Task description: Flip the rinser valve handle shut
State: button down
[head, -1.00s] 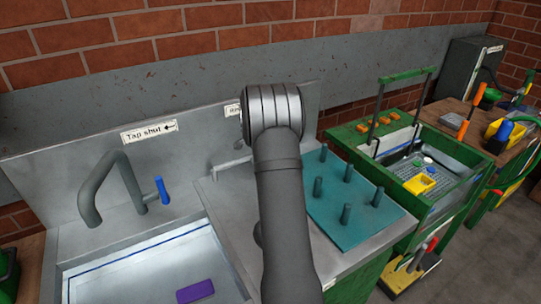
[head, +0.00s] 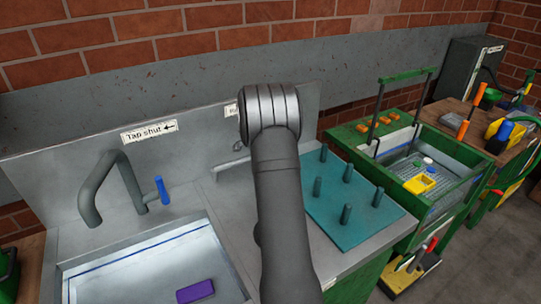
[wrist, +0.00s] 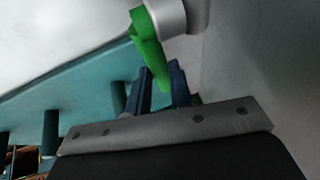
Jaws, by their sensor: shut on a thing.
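The rinser valve handle (wrist: 148,42) is a green lever on a round grey valve body (wrist: 180,16) in the wrist view. My gripper (wrist: 160,72) has dark blue fingers, one on each side of the lever's lower end, and is shut on it. The lever hangs downward, slightly tilted, from the valve body. In the head view my arm hides the gripper and the handle. A thin grey pipe (head: 232,164) shows just left of my arm, below a partly covered label (head: 231,110).
A teal board with upright pegs (head: 370,215) lies right of my arm. To the left are a grey tap (head: 112,175) with a blue lever (head: 162,190), a "Tap shut" sign (head: 149,132) and a basin with a purple block (head: 195,291). A green-framed bin (head: 455,190) stands right.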

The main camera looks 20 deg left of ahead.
jog(key=shift+s+a+r+t+h, duration=0.15)
jog(key=shift+a+r+t+h, duration=0.1)
jog(key=shift+t+h, duration=0.2)
jog(key=shift+s+a+r+t+h, duration=0.15)
jog(key=shift+r+t+h, duration=0.1)
jog(key=shift+t+h, duration=0.2)
jog(key=t+h, duration=0.1)
jog(key=s+r+t+h, duration=0.1)
jog(key=shift+a+n+t, duration=0.3)
jog(key=shift+a, duration=0.1)
jog(key=t+h, duration=0.1)
jog(key=s+a+t+h, duration=0.1)
jog(key=r+t+h, duration=0.1)
jog(key=t, duration=0.1)
jog(key=shift+s+a+n, duration=0.2)
jog(key=shift+a+n, duration=0.1)
jog(key=shift+n, duration=0.1)
jog(key=shift+h, duration=0.3)
jog(key=c, duration=1.3)
grip_release()
jog(key=f+v, duration=0.1)
jog(key=v, duration=0.6)
jog(key=shift+s+a+r, duration=0.2)
jog(key=shift+s+r, duration=0.1)
jog(key=shift+r, duration=0.15)
